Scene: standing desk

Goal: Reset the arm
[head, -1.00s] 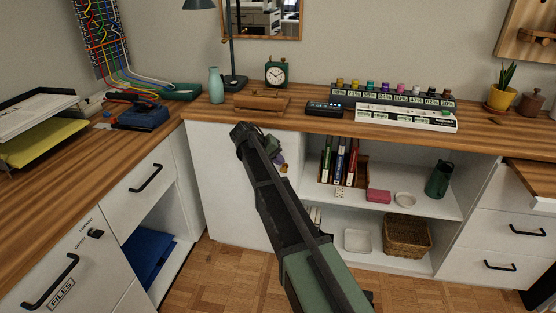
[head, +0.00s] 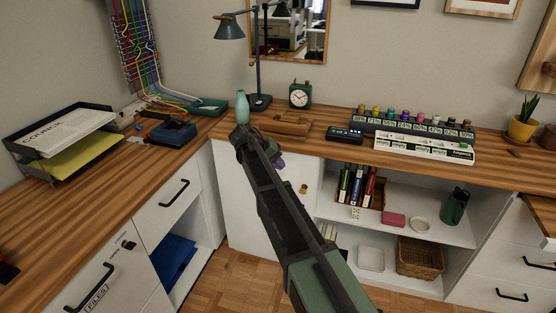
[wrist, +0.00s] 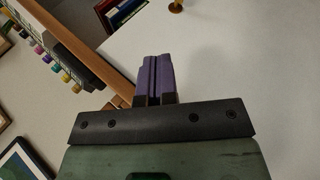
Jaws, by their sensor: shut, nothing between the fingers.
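My arm reaches up and forward across the middle of the head view, bent at a dark elbow near the desk edge. My gripper (head: 278,161) is mostly hidden behind the arm there; only a bit of its purple fingers shows, in front of the white cabinet door (head: 240,200). In the wrist view my gripper (wrist: 157,58) has its two purple fingers pressed together with nothing between them. The white door fills the view beyond the fingers. I cannot tell the exact gap to it.
The wooden desk top (head: 345,147) holds a teal vase (head: 242,107), a lamp (head: 258,60), a clock (head: 300,95), a wooden case (head: 287,125) and a white power strip (head: 424,147). A brass knob (head: 303,189) sits on the door. Open shelves (head: 400,228) are right; floor shows below.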

